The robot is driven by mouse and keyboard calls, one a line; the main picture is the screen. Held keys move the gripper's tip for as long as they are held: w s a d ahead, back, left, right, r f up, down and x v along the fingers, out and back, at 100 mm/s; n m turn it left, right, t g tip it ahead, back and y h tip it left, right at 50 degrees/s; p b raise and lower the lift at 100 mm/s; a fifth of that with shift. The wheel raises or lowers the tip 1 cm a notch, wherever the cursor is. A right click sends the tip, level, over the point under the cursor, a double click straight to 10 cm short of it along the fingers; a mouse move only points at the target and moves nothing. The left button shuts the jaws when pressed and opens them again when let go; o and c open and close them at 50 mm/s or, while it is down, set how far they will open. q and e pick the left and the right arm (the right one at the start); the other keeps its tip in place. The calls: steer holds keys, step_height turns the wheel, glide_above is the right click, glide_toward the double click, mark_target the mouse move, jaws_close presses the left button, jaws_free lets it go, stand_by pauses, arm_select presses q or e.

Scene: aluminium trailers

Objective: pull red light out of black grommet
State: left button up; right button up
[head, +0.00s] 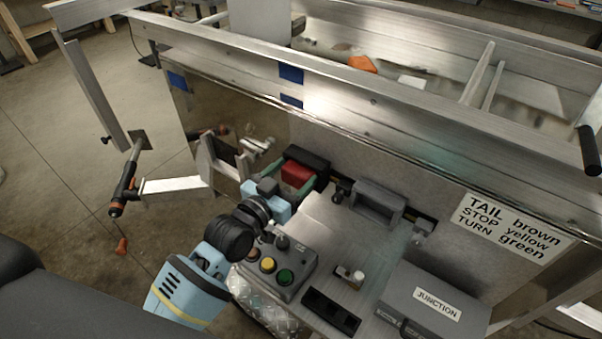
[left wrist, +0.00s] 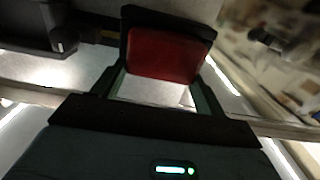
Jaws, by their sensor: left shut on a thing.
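The red light (head: 298,171) sits in the black grommet (head: 307,157) on the side of the trailer, left of the grey work surface. My left gripper (head: 294,181) has its greenish fingers on either side of the red light and is shut on it. In the left wrist view the red light (left wrist: 164,54) shows face-on between the fingers, with the black grommet (left wrist: 166,16) around its upper and side edges. How deep the light sits in the grommet cannot be told. My right gripper is not in view.
A control box (head: 280,266) with yellow and green buttons stands below the gripper. A grey junction box (head: 433,303) and a wiring label (head: 513,228) are to the right. Aluminium trailer rails (head: 370,100) run above. Open floor (head: 60,190) lies to the left.

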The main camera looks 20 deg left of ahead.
arm_select(q)
steer(key=shift+c, duration=0.2)
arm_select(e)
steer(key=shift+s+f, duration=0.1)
arm_select(q)
steer(key=shift+p+v, duration=0.45)
steer(key=shift+v, duration=0.85)
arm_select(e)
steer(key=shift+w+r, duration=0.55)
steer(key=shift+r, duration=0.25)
arm_select(q)
steer(key=shift+p+v, duration=0.3)
steer(key=shift+v, duration=0.7)
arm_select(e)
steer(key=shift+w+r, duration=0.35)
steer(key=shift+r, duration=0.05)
arm_select(q)
steer(key=p, duration=0.2)
glide_toward(293, 174)
steer(key=s, duration=0.1)
steer(key=shift+a, duration=0.15)
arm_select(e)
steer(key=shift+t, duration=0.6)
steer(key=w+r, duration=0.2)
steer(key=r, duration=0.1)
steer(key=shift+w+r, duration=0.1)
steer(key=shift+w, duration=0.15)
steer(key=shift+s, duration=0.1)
